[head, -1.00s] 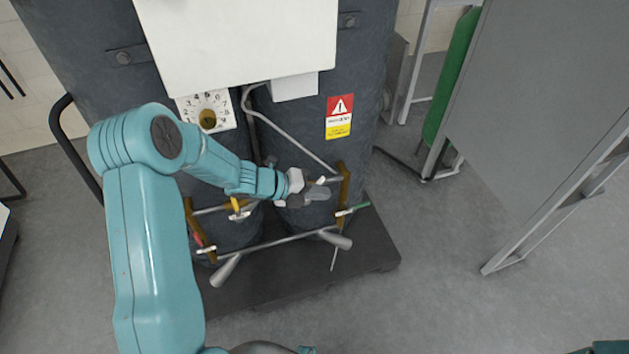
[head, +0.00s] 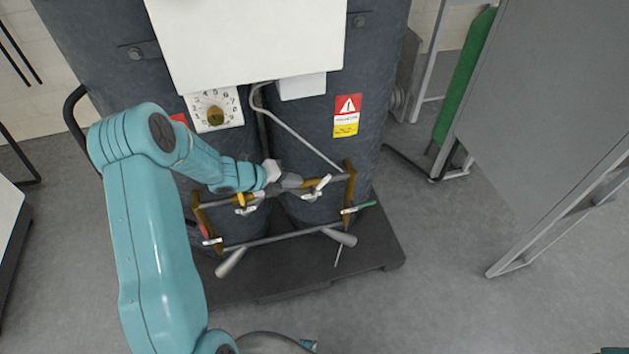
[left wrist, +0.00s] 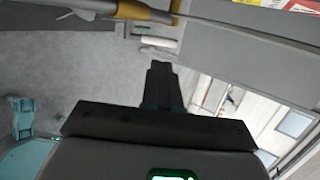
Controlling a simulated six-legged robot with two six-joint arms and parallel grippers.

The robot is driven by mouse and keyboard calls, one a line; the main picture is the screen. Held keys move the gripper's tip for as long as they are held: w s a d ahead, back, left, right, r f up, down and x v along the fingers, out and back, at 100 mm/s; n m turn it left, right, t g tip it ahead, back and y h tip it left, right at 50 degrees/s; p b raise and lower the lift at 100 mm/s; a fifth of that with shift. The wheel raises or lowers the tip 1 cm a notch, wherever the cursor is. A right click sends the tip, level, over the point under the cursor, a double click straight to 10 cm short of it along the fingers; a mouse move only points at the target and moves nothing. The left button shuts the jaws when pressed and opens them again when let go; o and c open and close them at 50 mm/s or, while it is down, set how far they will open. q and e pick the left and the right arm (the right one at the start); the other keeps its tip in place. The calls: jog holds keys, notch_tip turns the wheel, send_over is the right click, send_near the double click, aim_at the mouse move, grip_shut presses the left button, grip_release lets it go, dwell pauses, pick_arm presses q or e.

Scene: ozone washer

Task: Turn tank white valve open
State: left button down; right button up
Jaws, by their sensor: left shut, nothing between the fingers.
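The tank assembly has two dark grey tanks (head: 310,130) with a brass and grey pipe frame in front. A white valve handle (head: 321,185) sits on the upper pipe near its right end, tilted. My left gripper (head: 290,181) is shut and empty, just left of the right-hand white handle, in front of the upper pipe. In the left wrist view its dark fingers (left wrist: 162,88) are together, with a whitish handle (left wrist: 158,42) beyond the tips. My right gripper is not seen.
A green-handled valve (head: 358,208) is at the frame's lower right. Two grey pipe ends (head: 340,237) stick out above the dark base (head: 310,275). A grey panel (head: 545,130) on a metal frame stands at right. Floor between is clear.

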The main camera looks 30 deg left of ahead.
aim_at(322, 182)
pick_arm(q)
jog(key=x, duration=0.8)
jog(key=shift+w, duration=0.1)
jog(key=shift+p, duration=0.3)
